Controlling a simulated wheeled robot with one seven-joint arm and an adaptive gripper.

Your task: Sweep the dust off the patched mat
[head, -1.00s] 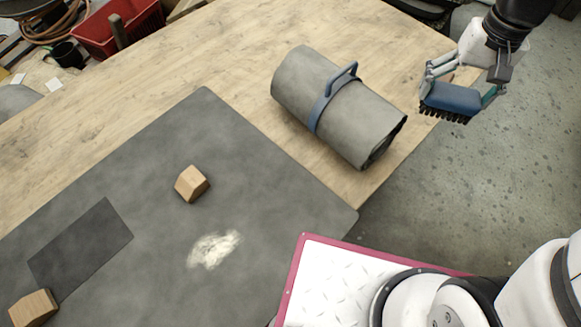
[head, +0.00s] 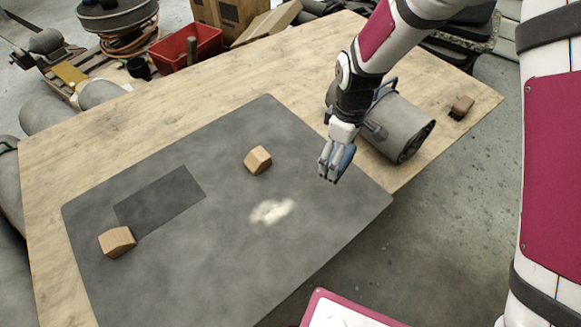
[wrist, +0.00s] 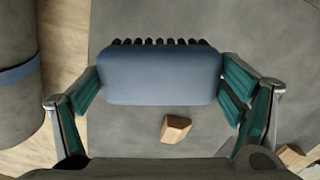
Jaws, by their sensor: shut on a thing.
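The patched mat (head: 230,270) lies flat on the table, dark grey with a darker rectangular patch (head: 160,198) on its left part. A pale heap of dust (head: 272,210) lies on the mat, right of the patch. My gripper (head: 336,166) is shut on a blue brush with black bristles; the brush (wrist: 160,77) fills the upper middle of the wrist view, between the fingers. In the head view the gripper hangs above the mat's right part, up and right of the dust. The dust cannot be made out in the wrist view.
Two wooden blocks rest on the mat, one above the dust (head: 257,160) and one by the patch's lower corner (head: 117,242). A grey roll (head: 405,125) with a blue strap lies behind my gripper. A brown brush (head: 461,107) sits at the table's right.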

